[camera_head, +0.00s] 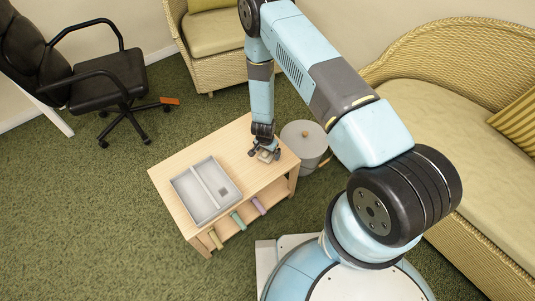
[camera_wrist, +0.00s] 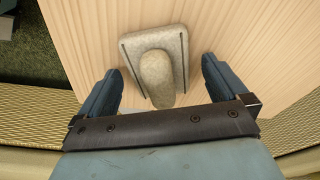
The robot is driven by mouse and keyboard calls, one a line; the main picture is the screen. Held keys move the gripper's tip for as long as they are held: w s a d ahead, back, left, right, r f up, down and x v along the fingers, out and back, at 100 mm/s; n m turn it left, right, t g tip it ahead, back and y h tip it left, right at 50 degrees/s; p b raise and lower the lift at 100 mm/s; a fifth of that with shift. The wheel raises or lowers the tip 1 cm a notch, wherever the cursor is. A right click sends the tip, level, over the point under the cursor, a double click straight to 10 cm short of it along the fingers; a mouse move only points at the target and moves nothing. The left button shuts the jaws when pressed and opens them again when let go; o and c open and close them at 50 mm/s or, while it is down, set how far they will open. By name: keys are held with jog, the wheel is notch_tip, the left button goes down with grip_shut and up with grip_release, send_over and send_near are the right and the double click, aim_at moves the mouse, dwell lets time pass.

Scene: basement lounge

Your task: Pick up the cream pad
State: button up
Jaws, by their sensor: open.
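The cream pad (camera_wrist: 174,45) lies on the pale wooden table, a flat rounded block with a long raised grip on top and a dark line along each side. In the head view the cream pad (camera_head: 266,156) is small and partly hidden under my gripper, near the table's right end. My gripper (camera_head: 264,152) points down over it. In the wrist view my gripper (camera_wrist: 162,66) is open, with one finger to each side of the pad's raised grip. I see gaps between the fingers and the grip; nothing is held.
A grey two-compartment tray (camera_head: 188,184) sits on the left of the wooden table (camera_head: 240,143). Several coloured rolls (camera_head: 238,220) show at the table's lower front. A round grey lidded bin (camera_head: 304,140) stands close at the right, with a wicker sofa (camera_head: 455,95) beyond.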

jog(key=shift+c, duration=0.5)
jog(key=c, duration=1.1)
jog(key=shift+w+r, duration=0.1)
jog(key=shift+r, duration=0.45)
jog(key=shift+c, duration=0.2)
notch_tip(320, 180, up, 2)
jog(key=shift+r, duration=0.2)
jog(key=s+d+r, duration=0.3)
jog(key=s+r, duration=0.6)
jog(key=s, duration=0.4)
jog(key=shift+s+d+r, duration=0.25)
jog(key=shift+s+d, duration=0.05)
jog(key=shift+d, duration=0.1)
